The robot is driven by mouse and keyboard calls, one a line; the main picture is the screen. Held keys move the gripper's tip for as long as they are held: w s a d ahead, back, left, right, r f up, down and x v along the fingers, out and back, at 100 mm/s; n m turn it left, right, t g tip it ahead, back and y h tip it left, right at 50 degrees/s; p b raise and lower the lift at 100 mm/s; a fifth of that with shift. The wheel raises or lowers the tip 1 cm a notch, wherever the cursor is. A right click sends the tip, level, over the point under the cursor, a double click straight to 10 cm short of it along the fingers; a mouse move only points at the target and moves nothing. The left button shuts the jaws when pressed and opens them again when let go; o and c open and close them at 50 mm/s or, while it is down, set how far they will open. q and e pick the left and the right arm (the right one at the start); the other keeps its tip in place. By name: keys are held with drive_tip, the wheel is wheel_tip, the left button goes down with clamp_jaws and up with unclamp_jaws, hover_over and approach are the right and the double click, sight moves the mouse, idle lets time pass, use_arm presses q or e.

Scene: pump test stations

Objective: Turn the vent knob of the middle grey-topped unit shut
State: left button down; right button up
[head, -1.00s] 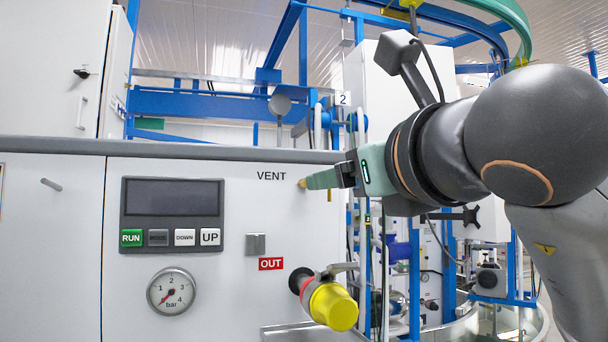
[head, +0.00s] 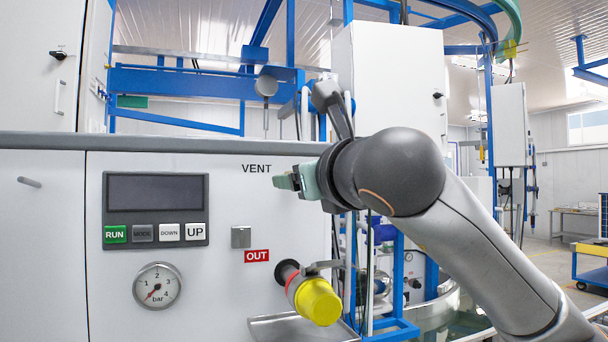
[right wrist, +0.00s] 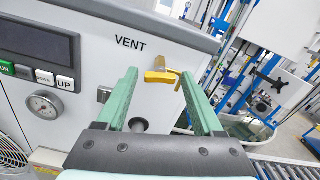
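The grey-topped unit (head: 225,275) fills the left and centre of the head view, with a white front and a VENT label. In the right wrist view, the brass-yellow vent knob (right wrist: 162,76) sits right of that label, its bar roughly level. In the head view the knob is hidden by my right gripper (head: 284,182), which is at the panel just below and right of the label. In the right wrist view, my right gripper (right wrist: 160,75) has its green fingers apart, one on each side of the knob; contact cannot be told. My left gripper is not in view.
A display with buttons (head: 155,210) and a pressure gauge (head: 157,286) are left on the panel. Below the knob, a red and yellow outlet fitting (head: 315,298) sticks out above a metal tray (head: 280,328). Blue frames and hoses stand to the right.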

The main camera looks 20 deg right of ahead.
clamp_jaws()
drive_tip(key=m+b, duration=0.2)
drive_tip(key=b, duration=0.1)
drive_tip(key=shift+r+m+b, duration=0.1)
drive_tip(key=shift+m+b, duration=0.3)
idle(0.4)
drive_tip(key=shift+o, duration=1)
unclamp_jaws()
